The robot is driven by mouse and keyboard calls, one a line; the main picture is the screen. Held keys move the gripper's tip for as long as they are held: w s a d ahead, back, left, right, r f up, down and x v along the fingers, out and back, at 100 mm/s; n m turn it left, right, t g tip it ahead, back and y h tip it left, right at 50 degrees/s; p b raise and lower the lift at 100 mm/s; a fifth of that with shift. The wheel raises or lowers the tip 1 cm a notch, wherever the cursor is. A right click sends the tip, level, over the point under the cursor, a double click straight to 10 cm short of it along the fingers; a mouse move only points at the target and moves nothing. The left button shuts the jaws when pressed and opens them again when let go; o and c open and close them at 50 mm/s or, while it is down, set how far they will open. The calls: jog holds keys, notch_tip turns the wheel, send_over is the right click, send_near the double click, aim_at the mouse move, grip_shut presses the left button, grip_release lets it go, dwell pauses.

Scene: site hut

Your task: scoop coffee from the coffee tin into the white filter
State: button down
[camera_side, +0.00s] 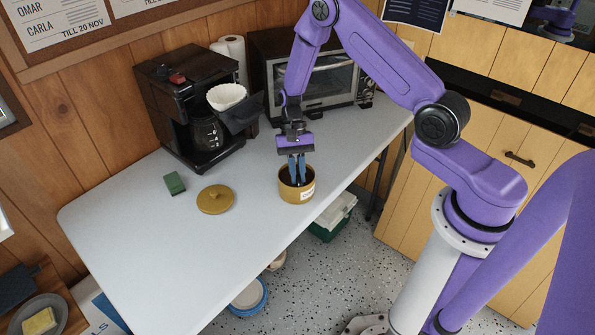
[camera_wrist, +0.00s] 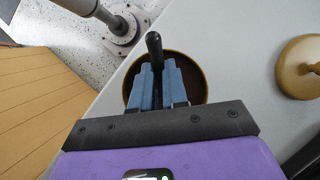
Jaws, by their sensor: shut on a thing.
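The coffee tin (camera_side: 296,194) is a mustard-yellow open tin with a pale label, standing near the table's front edge. Dark coffee shows inside it in the wrist view (camera_wrist: 190,66). My gripper (camera_side: 297,180) points down into the tin's mouth, its blue fingers shut on a black handle (camera_wrist: 154,45), apparently the scoop's. The scoop's bowl is hidden inside the tin. The white filter (camera_side: 226,96) sits in the swung-out black basket (camera_side: 243,113) of the coffee maker (camera_side: 175,110), behind and left of the tin.
The tin's yellow lid (camera_side: 215,199) with a knob lies left of the tin; it also shows in the wrist view (camera_wrist: 300,68). A green block (camera_side: 174,183) lies farther left. A toaster oven (camera_side: 330,80) and paper roll (camera_side: 233,52) stand at the back. The table's left front is clear.

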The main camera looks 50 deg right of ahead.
dwell(0.4)
notch_tip(320, 180, up, 2)
jog(key=shift+s+r, duration=0.1)
jog(key=shift+r, duration=0.15)
jog(key=shift+s+a+r+t+h, duration=0.45)
jog(key=shift+r+t+h, duration=0.25)
jog(key=shift+t, duration=0.15)
jog(key=shift+s+a+r+t+h, duration=0.35)
jog(key=shift+s+r+t+h, duration=0.1)
jog(key=shift+r+t+h, duration=0.35)
jog(key=shift+f, duration=0.1)
